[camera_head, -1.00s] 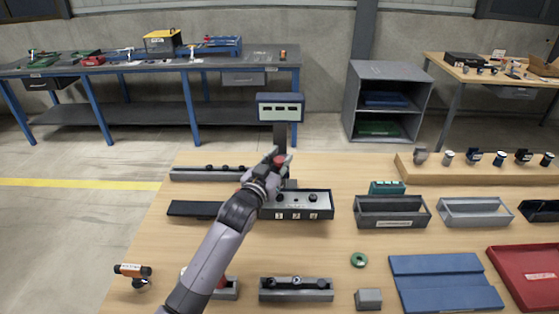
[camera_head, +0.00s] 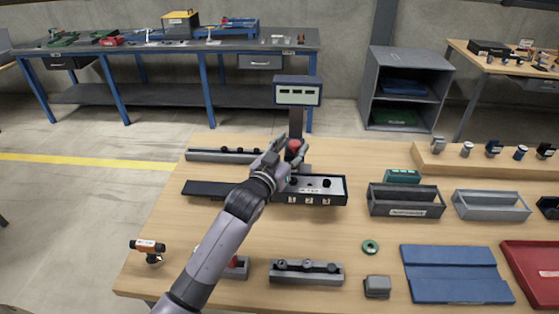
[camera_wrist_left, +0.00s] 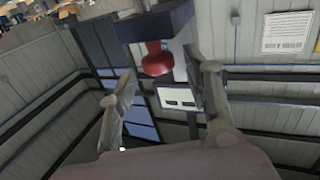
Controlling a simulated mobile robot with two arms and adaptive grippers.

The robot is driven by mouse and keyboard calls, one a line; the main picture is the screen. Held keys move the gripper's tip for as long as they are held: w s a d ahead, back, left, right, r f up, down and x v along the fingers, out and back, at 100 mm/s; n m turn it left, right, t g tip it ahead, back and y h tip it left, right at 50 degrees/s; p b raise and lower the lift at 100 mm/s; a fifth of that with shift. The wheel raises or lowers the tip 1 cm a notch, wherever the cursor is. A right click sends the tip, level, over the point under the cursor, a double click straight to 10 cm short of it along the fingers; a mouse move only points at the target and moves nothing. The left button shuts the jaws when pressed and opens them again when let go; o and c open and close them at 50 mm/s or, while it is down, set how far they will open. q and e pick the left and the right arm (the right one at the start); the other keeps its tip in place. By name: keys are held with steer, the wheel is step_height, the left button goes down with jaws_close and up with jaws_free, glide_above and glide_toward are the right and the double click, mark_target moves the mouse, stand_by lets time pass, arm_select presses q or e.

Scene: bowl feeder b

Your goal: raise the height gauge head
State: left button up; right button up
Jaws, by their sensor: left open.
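The height gauge stands at the back middle of the wooden table in the head view, with a grey-blue display box (camera_head: 298,92) on top of a dark column (camera_head: 296,122). A red knob (camera_head: 293,146) shows low on the column. My left gripper (camera_head: 289,153) is open at the knob, its fingers on either side of it. In the left wrist view the red knob (camera_wrist_left: 156,62) hangs under a dark block (camera_wrist_left: 155,22), between the spread fingers (camera_wrist_left: 166,80) and toward their tips. I cannot tell whether a finger touches it. My right gripper is not in view.
A black tray with labelled slots (camera_head: 325,190) lies just below the gauge. A dark bin (camera_head: 405,201) and a grey bin (camera_head: 491,206) stand to the right. A green ring (camera_head: 370,247) and a blue mat (camera_head: 455,273) lie in front. Bare tabletop surrounds the ring.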

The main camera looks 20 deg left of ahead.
arm_select(q)
steer(key=s+a, duration=0.1)
steer(key=s, duration=0.8)
steer(key=shift+s, duration=0.2)
